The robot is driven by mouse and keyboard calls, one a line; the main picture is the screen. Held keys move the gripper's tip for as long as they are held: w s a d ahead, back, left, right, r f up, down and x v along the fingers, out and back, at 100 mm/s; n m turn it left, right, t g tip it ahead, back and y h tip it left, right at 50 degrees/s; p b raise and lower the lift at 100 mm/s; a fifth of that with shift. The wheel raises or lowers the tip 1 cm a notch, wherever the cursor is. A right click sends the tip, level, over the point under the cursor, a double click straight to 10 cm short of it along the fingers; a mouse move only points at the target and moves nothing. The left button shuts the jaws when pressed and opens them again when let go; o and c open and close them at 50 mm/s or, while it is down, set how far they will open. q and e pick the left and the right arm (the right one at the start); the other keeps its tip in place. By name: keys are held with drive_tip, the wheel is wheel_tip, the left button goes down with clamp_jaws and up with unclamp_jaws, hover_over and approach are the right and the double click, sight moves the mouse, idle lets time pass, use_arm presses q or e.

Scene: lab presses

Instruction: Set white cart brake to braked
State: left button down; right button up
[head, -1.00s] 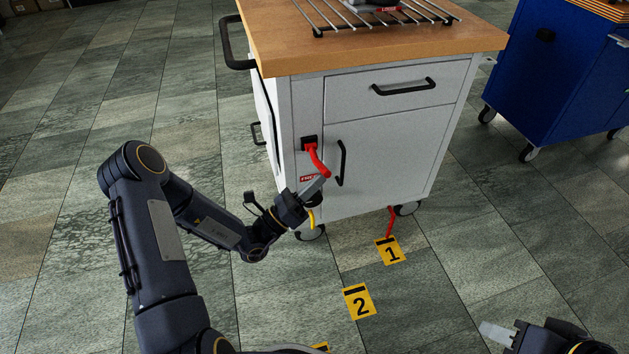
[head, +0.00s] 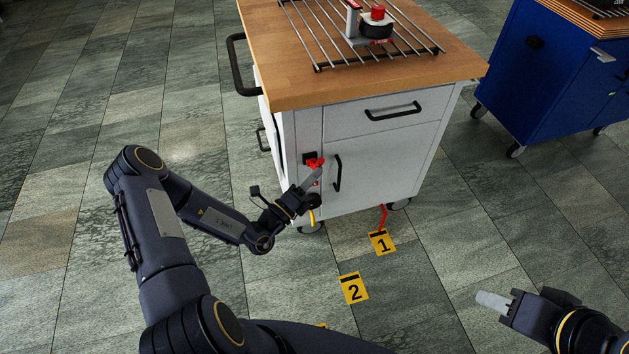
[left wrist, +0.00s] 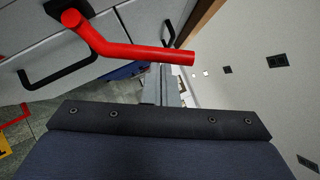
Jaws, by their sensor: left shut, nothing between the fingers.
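The white cart (head: 385,150) stands ahead of me with a wooden top. Its red brake lever (head: 315,162) sits on a black mount near the front left corner. The lever also shows in the left wrist view (left wrist: 130,48), pointing to the right with its free end clear. My left gripper (head: 318,173) is shut and empty, just below the lever; I cannot tell whether it touches. It hides most of the label under the lever. My right gripper (head: 493,301) is at the lower right, away from the cart; its finger gap does not show.
A rack (head: 340,45) with a red-capped device (head: 377,28) is on the cart top. A blue cart (head: 545,80) stands at the right. Yellow floor markers 1 (head: 382,243) and 2 (head: 353,288) lie in front. A yellow part (head: 312,217) and a red part (head: 383,216) show low at the cart.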

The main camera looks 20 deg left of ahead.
use_arm(q)
drive_tip(key=w+a+r+n+g+y+p, duration=0.1)
drive_tip(key=w+a+r+n+p, duration=0.1)
drive_tip(key=p, duration=0.6)
wheel_tip(320, 180, up, 2)
drive_tip(key=w+n, duration=0.1)
drive_tip(key=n, duration=0.1)
drive_tip(key=shift+w+a+r+n+g+y, duration=0.2)
drive_tip(key=shift+w+n+g+y, duration=0.1)
drive_tip(key=shift+g+y, duration=0.1)
drive_tip(key=shift+a+r, duration=0.1)
